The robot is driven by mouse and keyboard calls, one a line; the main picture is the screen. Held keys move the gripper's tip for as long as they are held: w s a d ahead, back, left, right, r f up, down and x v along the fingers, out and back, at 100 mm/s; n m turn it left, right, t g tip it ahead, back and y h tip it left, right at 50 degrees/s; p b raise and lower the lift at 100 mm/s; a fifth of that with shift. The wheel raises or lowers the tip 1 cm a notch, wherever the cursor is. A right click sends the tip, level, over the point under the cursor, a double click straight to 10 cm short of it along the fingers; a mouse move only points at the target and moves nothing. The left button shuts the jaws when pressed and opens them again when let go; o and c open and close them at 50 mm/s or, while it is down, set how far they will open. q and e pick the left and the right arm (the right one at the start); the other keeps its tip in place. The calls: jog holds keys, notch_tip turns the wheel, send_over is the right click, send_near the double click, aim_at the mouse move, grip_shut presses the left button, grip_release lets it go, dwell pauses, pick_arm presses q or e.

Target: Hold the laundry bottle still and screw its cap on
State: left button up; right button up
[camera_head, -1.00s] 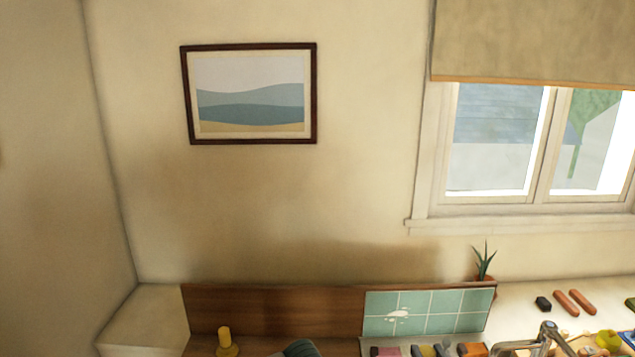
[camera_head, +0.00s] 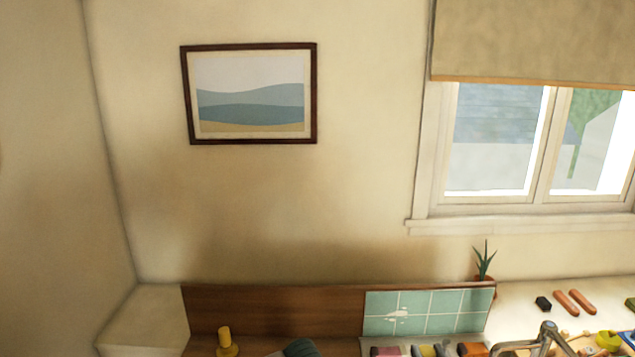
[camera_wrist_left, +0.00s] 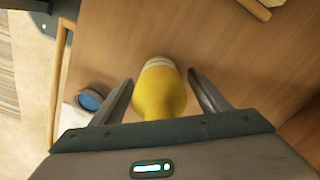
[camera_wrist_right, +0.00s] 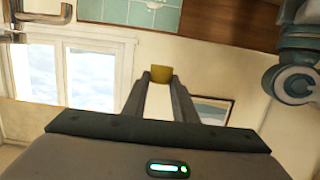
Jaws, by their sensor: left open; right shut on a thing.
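The laundry bottle (camera_wrist_left: 160,88) is yellow with a white band, and in the left wrist view it sits between the fingers of my left gripper (camera_wrist_left: 161,92). Those fingers are apart, with a gap visible on each side of it. My right gripper (camera_wrist_right: 161,84) is shut on a small yellow cap (camera_wrist_right: 161,74), held at its fingertips in the right wrist view. A yellow bottle shape (camera_head: 227,345) with a narrow top stands at the bottom of the head view, its lower part cut off. I cannot make out either gripper's fingers in the head view.
A wooden back panel (camera_head: 275,310) and green tiles (camera_head: 428,312) line the wall. A metal tap (camera_head: 545,338) and several small coloured items are at lower right. A round blue-topped thing (camera_wrist_left: 90,99) lies left of the bottle. Bare wooden surface (camera_wrist_left: 215,45) shows beyond it.

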pick_arm(q)
notch_tip(320, 180, up, 12)
jog(key=shift+f, duration=0.1)
dwell(0.5)
